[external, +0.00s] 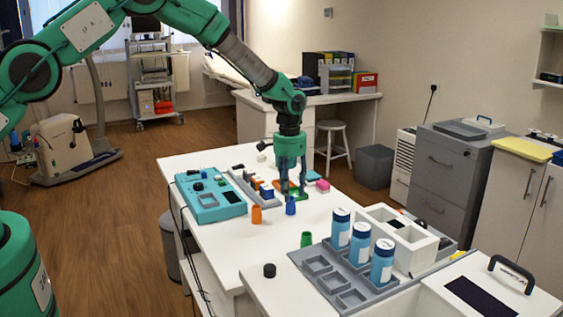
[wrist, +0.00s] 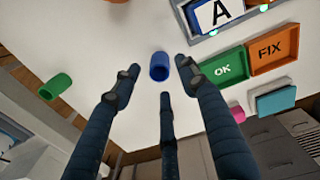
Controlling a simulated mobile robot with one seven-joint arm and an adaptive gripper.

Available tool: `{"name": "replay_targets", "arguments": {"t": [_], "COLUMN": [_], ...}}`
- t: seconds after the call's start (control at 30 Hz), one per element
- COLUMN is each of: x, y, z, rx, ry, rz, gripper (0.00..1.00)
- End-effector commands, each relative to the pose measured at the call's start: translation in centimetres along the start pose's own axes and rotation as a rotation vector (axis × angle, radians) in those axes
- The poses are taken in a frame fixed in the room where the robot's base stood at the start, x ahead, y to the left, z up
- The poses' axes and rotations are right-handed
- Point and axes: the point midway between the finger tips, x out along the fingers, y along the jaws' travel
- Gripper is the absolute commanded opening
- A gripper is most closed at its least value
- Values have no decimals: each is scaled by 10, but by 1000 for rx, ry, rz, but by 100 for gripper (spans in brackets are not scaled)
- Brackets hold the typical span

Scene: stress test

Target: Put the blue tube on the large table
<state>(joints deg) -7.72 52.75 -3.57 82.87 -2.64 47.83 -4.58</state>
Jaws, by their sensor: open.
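The small blue tube (external: 291,207) stands on the white large table (external: 234,242), just below my gripper (external: 290,192). In the wrist view the blue tube (wrist: 159,67) shows its open end and lies between the spread fingertips of my gripper (wrist: 158,77). The fingers are open and empty, with a gap on both sides of the tube. I cannot tell how far the fingertips are above the tabletop.
An orange tube (external: 257,215), a green tube (external: 306,240) and a black cap (external: 269,270) stand nearby. A teal case (external: 211,197) lies left. Green OK (wrist: 223,68) and orange FIX (wrist: 272,49) trays sit beside the gripper. A grey rack (external: 327,278) holds blue-labelled bottles (external: 360,244).

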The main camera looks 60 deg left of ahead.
Motion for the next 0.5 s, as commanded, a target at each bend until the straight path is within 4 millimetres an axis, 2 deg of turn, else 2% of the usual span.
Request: {"name": "replay_targets", "arguments": {"t": [0.03,0.3,0.5], "x": [-11,-55,-78], "y": [0,0,0], "z": [-1,0,-1], "rx": [0,0,0], "ry": [3,2,2], "rz": [0,0,0], "gripper": [43,43,43]}}
